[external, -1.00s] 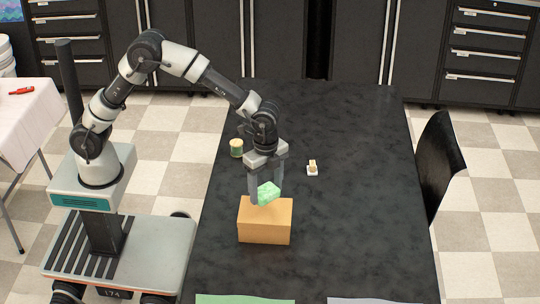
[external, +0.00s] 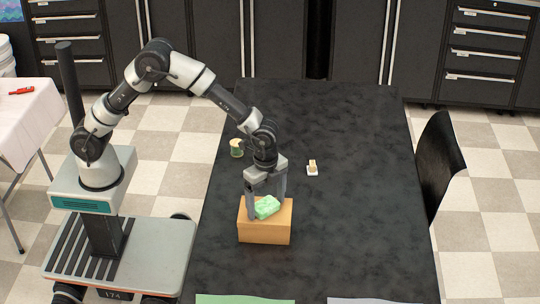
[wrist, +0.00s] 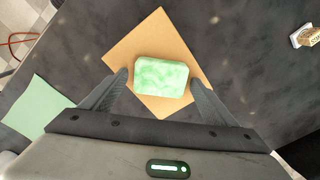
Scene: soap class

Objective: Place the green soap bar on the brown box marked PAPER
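The green soap bar (external: 266,207), mottled light and dark green, lies on top of the brown box (external: 265,232). In the wrist view the soap (wrist: 162,76) sits flat near the middle of the box top (wrist: 150,40). My gripper (external: 267,200) is just above the box, its fingers on either side of the soap. In the wrist view my gripper (wrist: 158,80) is open, with a gap between each finger and the soap. No PAPER marking is readable on the box.
The box stands on a dark table (external: 350,230). A green and cream can (external: 236,148) and a small white and tan item (external: 312,168) stand behind it. Green (external: 245,299) and grey (external: 375,300) sheets lie at the front edge. The table's right side is clear.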

